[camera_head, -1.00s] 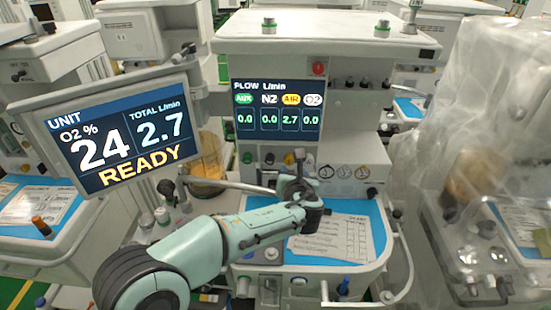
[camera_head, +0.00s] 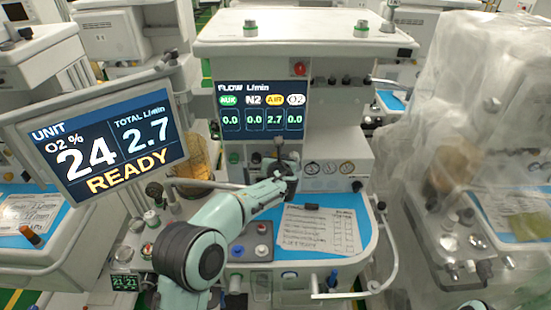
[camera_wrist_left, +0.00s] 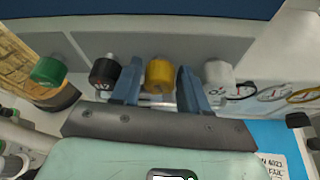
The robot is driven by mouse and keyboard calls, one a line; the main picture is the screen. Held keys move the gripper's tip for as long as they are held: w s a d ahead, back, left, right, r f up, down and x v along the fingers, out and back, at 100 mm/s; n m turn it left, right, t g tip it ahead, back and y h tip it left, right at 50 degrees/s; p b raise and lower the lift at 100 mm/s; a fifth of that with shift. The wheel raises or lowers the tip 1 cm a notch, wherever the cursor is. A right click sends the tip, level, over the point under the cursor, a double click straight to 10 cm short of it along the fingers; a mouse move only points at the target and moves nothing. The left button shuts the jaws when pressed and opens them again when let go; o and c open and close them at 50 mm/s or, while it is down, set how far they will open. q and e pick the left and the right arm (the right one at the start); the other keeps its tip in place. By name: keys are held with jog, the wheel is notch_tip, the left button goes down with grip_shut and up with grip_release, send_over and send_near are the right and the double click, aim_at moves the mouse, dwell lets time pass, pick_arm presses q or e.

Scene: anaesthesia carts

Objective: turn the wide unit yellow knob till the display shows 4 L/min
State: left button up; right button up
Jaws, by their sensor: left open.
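The flow display (camera_head: 261,109) on the wide unit reads 0.0 AUX, 0.0 N2, 2.7 AIR and 0.0 O2. The side screen (camera_head: 110,143) shows TOTAL 2.7 L/min, O2 24 % and READY. In the left wrist view the yellow knob (camera_wrist_left: 159,74) is between the two spread fingers of my left gripper (camera_wrist_left: 159,82), with small gaps to both fingers. In the head view my left gripper (camera_head: 284,165) is in front of the knob row below the display and hides the yellow knob. My right gripper is not in view.
In the left wrist view a black N2 knob (camera_wrist_left: 103,73) is close beside the left finger. A white O2 knob (camera_wrist_left: 218,74) is right of the other finger, and a green knob (camera_wrist_left: 47,71) is farther left. A paper sheet (camera_head: 318,230) lies on the blue worktop.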

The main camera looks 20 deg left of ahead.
pick_arm(q)
jog(key=c, duration=0.7)
jog(key=shift+n+b, duration=0.3)
jog(key=shift+b, duration=0.15)
jog(key=n+h+b, duration=0.1)
jog(key=b, duration=0.1)
jog(key=n+t+h+b, duration=0.1)
jog(key=n+b, duration=0.1)
jog(key=b, duration=0.1)
jog(key=n+h+b, duration=0.1)
jog(key=n+b, duration=0.1)
jog(key=shift+s+a+f+h+b, duration=0.1)
jog(key=shift+a+f+h+b, duration=0.1)
jog(key=shift+a+h+b, duration=0.1)
jog(key=n+t+h+b, duration=0.1)
jog(key=n+b, duration=0.1)
jog(key=b, duration=0.2)
jog(key=shift+n, duration=0.3)
jog(key=shift+r+n+t+h+b, duration=0.1)
jog(key=shift+n+t+h+b, duration=0.7)
jog(key=shift+b, duration=0.9)
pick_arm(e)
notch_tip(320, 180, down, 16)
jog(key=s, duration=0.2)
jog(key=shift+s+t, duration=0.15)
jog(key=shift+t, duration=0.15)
pick_arm(q)
jog(key=shift+n, duration=0.3)
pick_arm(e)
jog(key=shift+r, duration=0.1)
